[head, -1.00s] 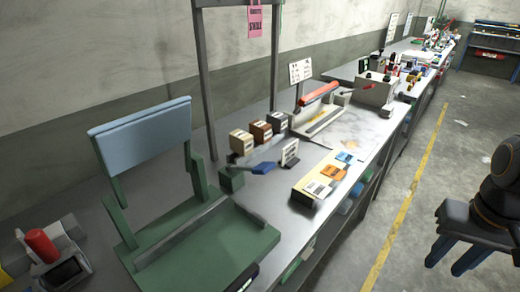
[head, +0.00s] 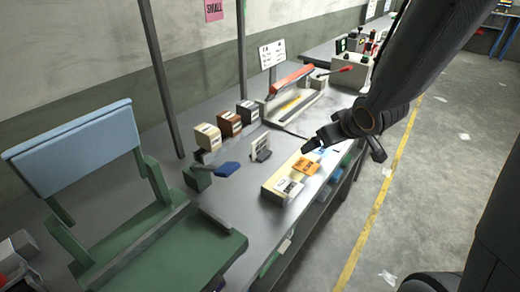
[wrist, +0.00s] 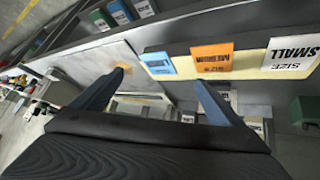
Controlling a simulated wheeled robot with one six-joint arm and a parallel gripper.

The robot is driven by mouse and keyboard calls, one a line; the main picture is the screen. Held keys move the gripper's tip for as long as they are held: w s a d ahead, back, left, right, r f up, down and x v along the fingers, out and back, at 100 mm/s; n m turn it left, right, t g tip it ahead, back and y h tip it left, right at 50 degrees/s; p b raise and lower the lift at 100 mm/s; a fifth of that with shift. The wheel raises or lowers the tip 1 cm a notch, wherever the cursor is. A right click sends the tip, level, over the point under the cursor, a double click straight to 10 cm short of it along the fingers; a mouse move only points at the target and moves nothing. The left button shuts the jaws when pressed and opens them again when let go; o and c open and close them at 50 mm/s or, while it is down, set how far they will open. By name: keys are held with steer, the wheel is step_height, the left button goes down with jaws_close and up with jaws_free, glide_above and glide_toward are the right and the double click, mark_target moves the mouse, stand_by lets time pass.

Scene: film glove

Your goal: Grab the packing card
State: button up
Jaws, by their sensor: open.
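A small white printed card (head: 261,146) stands upright in a dark holder on the grey bench; it looks like the packing card, though its print is too small to read. My gripper (head: 343,150) is open and empty, to the right of the card and apart from it, by the bench's right edge. In the wrist view my open fingers (wrist: 159,77) have nothing between them. A white card-like shape (wrist: 228,98) shows partly behind the right finger there; I cannot tell if it is the same card.
A cream block (head: 271,190) with white, orange and blue size labels lies between the card and the bench edge. Several small boxes (head: 229,123) stand behind the card. A blue-handled tool (head: 228,169) and green stand (head: 165,245) are left. A red-armed sealer (head: 293,78) stands behind.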

mark_target(261, 139)
steer(key=a+n+y, duration=0.1)
steer(key=w+a+n+y, duration=0.1)
steer(key=a, duration=0.1)
steer(key=w+a+t+y, duration=0.1)
steer(key=a, duration=0.1)
steer(key=shift+w+n+y, duration=0.1)
steer(key=shift+n+y, duration=0.2)
steer(key=shift+n, duration=0.1)
steer(key=a+n+y, duration=0.1)
steer(key=a, duration=0.2)
steer(key=w+a+f+n+y+p, duration=0.1)
steer(key=a+y, duration=0.1)
steer(key=a, duration=0.2)
steer(key=a+g+y, duration=0.1)
steer(key=a, duration=0.2)
steer(key=shift+w+a+f+n+y+p, duration=0.2)
steer(key=shift+w+f+n+y+p, duration=0.1)
steer(key=shift+n+p, duration=0.1)
steer(key=shift+w+a+f, duration=0.35)
steer(key=shift+a, duration=0.15)
steer(key=c, duration=1.4)
